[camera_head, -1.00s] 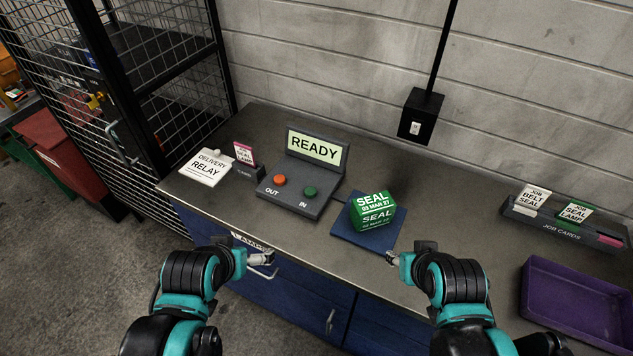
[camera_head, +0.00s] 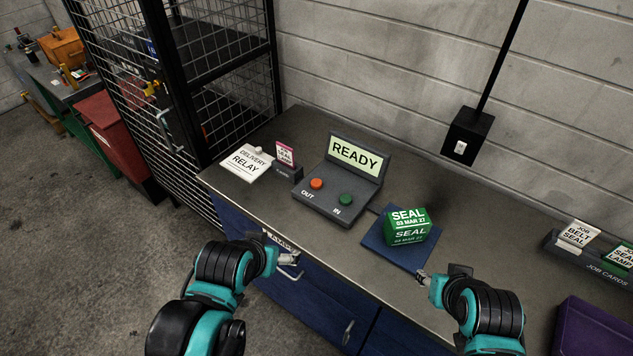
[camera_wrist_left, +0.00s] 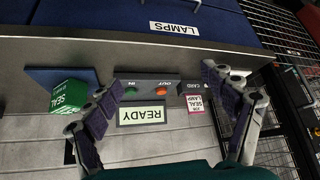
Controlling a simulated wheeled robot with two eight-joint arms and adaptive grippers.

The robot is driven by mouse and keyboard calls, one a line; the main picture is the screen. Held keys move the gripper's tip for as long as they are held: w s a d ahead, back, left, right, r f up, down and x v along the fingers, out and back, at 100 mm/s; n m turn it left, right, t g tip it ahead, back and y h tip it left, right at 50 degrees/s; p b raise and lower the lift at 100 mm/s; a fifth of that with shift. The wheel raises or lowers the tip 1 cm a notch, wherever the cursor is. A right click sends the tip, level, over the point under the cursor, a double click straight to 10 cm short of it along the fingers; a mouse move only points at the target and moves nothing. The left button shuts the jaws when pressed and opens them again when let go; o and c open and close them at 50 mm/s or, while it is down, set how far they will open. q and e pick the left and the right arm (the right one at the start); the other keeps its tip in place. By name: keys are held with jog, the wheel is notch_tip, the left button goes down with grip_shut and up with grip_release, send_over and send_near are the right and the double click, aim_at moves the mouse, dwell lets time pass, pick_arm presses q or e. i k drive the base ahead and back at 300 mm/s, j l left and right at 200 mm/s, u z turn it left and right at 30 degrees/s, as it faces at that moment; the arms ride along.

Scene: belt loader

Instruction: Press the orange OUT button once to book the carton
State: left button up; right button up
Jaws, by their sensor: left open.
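The orange OUT button (camera_head: 316,183) sits on the left of a dark grey console (camera_head: 327,205), beside a green IN button (camera_head: 346,200). The console's screen (camera_head: 355,155) reads READY. A green carton (camera_head: 407,226) marked SEAL 03 MAR 27 rests on a blue pad (camera_head: 385,245) to the right. My left gripper (camera_head: 289,264) is at the bench's front edge, apart from the console and nearer me. In the left wrist view its open, empty fingers (camera_wrist_left: 162,82) frame the upside-down orange button (camera_wrist_left: 161,90). My right gripper (camera_head: 424,277) is by the pad's front corner; its opening is unclear.
A DELIVERY RELAY card (camera_head: 247,163) and a small card holder (camera_head: 287,170) stand left of the console. A job card rack (camera_head: 595,262) and a purple tray (camera_head: 595,330) are at the right. A wire mesh cage (camera_head: 205,90) stands beyond the bench's left end.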

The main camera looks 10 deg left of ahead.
aim_at(315, 183)
jog(key=i+j+z, duration=0.15)
jog(key=j+z, duration=0.25)
jog(key=j, duration=0.35)
jog(key=j+z, duration=0.45)
jog(key=j, duration=0.25)
jog(key=i, duration=0.05)
